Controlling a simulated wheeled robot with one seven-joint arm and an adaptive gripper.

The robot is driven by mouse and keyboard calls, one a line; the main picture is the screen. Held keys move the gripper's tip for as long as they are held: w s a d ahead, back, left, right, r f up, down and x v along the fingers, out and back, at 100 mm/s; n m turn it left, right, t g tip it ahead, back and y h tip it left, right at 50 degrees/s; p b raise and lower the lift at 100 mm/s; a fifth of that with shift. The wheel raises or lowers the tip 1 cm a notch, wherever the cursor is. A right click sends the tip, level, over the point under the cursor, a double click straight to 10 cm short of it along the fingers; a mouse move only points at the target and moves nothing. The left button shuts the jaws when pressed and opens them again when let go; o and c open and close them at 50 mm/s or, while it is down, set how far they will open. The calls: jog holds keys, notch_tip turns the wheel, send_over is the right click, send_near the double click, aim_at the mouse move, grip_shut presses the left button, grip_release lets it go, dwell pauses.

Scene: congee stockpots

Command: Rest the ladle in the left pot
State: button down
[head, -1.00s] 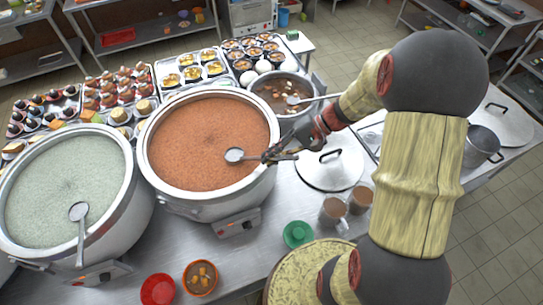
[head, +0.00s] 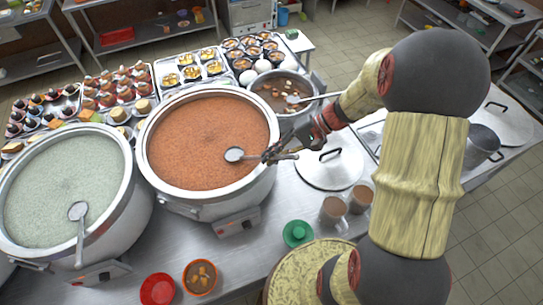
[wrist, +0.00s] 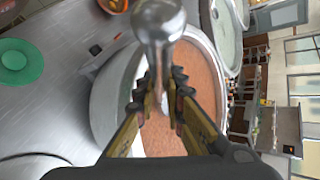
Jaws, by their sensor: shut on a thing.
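My gripper (head: 270,155) is shut on a steel ladle's handle at the right rim of the middle pot (head: 150,150), which holds orange congee. The ladle's round bowl (head: 234,154) points left over the congee; I cannot tell whether it touches the surface. In the wrist view the shiny ladle (wrist: 160,22) rises from between the fingers (wrist: 164,95), with the pot behind. The left pot (head: 128,180) holds pale green congee. Another ladle (head: 78,212) lies in it, its handle over the front rim.
A smaller back pot (head: 310,100) holds brown soup and a third ladle (head: 293,99). A lid (head: 330,172), two mugs (head: 333,211), a green dish (head: 298,233), a red bowl (head: 158,289) and an orange-rimmed bowl (head: 200,277) stand on the counter. Food trays fill the back.

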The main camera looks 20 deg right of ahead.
jog(key=shift+f, duration=0.15)
jog(key=c, duration=1.8)
grip_release()
jog(key=v, duration=1.2)
jog(key=s+a+r+n+t+h, duration=0.4)
jog(key=s+a+r+n+h, duration=0.3)
jog(key=s+a+r+h, duration=0.45)
notch_tip(320, 180, down, 20)
jog(key=d+y+b, duration=0.1)
jog(key=d+b, duration=0.1)
jog(key=b, duration=1.8)
jog(key=shift+s+b, duration=0.4)
jog(key=shift+s, duration=0.05)
